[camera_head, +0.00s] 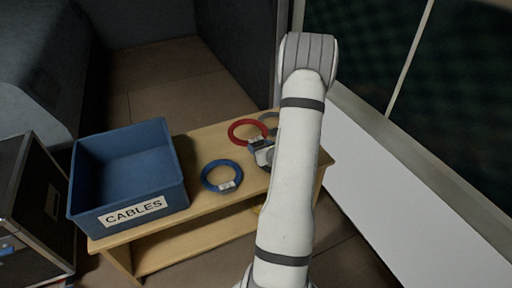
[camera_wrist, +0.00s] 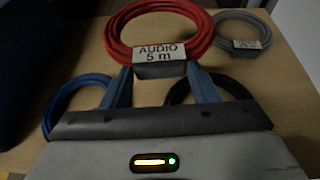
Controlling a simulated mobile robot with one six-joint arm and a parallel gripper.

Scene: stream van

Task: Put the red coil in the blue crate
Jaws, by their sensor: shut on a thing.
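The red coil (camera_head: 233,129) is at the far right part of the wooden table in the head view. In the wrist view the red coil (camera_wrist: 118,38) carries a tag reading "AUDIO 5 m". My gripper (camera_wrist: 160,80) is shut on this tag, one blue finger on each side; in the head view my gripper (camera_head: 261,152) is partly hidden by my arm. I cannot tell whether the coil touches the table. The blue crate (camera_head: 174,196), marked "CABLES", stands open on the left end of the table. No coil shows inside it.
A blue coil (camera_head: 205,182) lies between the crate and my gripper. A grey coil (camera_wrist: 263,29) lies right of the red one. A black coil (camera_wrist: 180,91) is partly hidden behind my gripper. A dark case (camera_head: 40,200) stands left of the crate; a white wall panel is at right.

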